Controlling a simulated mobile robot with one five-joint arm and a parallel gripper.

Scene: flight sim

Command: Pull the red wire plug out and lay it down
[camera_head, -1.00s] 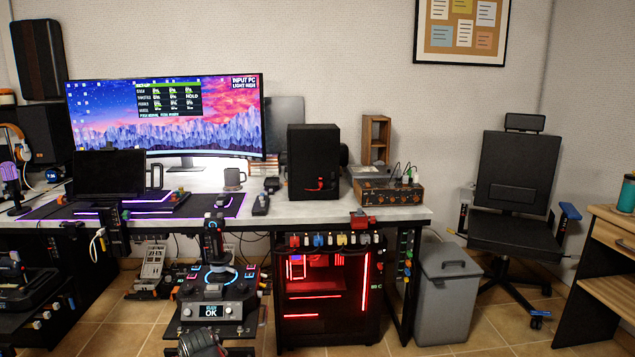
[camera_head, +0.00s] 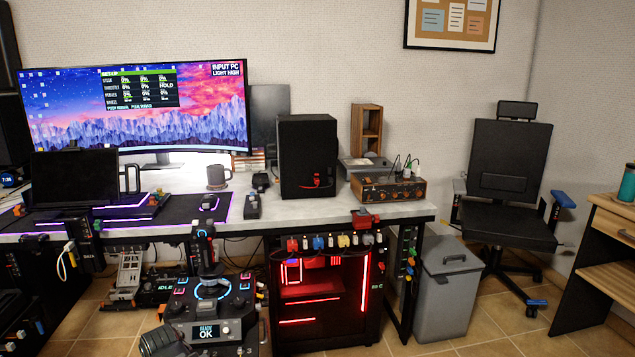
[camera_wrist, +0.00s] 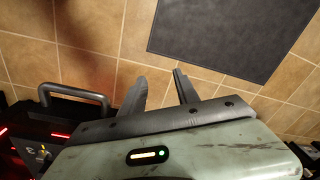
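No plug shows in the wrist view.
The desk (camera_head: 270,212) bears a monitor (camera_head: 140,105), a black speaker (camera_head: 307,150) and a wooden box (camera_head: 388,189) with cables. A red-lit PC case (camera_head: 325,300) stands below. A grey bin (camera_head: 447,290) and an office chair (camera_head: 505,200) are at the right. A dark mat (camera_wrist: 225,35) lies on the floor.

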